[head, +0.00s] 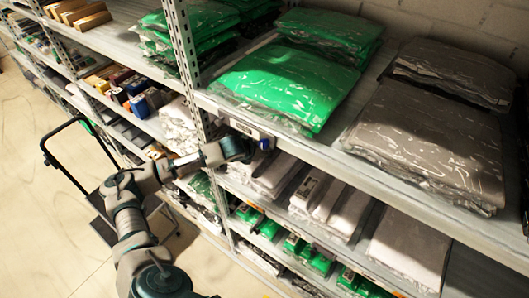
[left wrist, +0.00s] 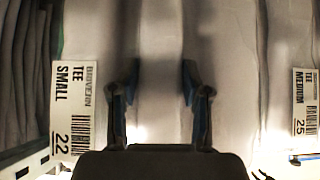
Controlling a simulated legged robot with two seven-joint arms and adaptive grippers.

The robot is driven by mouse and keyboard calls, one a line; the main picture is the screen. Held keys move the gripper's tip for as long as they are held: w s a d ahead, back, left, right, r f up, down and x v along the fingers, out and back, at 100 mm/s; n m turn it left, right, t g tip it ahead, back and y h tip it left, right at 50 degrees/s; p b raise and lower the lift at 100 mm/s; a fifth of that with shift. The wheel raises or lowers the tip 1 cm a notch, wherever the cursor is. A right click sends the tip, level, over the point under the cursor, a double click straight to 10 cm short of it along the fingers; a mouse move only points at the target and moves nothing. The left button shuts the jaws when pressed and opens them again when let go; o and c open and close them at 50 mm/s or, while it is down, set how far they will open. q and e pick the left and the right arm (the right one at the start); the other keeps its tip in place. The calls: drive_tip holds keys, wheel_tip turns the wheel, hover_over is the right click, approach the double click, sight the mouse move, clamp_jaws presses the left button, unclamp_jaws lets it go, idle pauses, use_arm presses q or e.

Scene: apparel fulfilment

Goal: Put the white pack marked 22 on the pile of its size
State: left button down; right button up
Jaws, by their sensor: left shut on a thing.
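My left gripper (head: 247,148) reaches in at the edge of the rack, just under the upper shelf with the green packs. In the left wrist view its two fingers (left wrist: 157,90) stand apart, shut on a white pack (left wrist: 158,55) that fills the space between them. A white label reading TEE SMALL 22 (left wrist: 75,108) shows left of the fingers, and a label reading TEE MEDIUM 25 (left wrist: 306,102) shows at the right edge. I cannot tell for certain whether the 22 label is on the held pack. White packs (head: 274,174) lie on the shelf below the gripper. My right gripper is not in view.
Green packs (head: 285,82) and grey packs (head: 430,130) lie on the upper shelf. A metal upright (head: 186,55) stands close left of my gripper. More white packs (head: 408,247) lie lower right. A black-handled cart (head: 62,160) stands at the left on open floor.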

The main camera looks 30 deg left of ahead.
use_arm(q)
drive_tip(key=shift+w+d+r, duration=0.1)
drive_tip(key=shift+w+r, duration=0.05)
drive_tip(key=shift+w, duration=0.6)
drive_tip(key=shift+f, duration=1.85)
drive_tip(key=c, duration=0.5)
unclamp_jaws()
drive_tip(key=shift+c, duration=0.2)
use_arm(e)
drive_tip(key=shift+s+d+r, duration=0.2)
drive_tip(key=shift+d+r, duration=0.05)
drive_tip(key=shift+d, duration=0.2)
use_arm(q)
drive_tip(key=shift+r, duration=0.1)
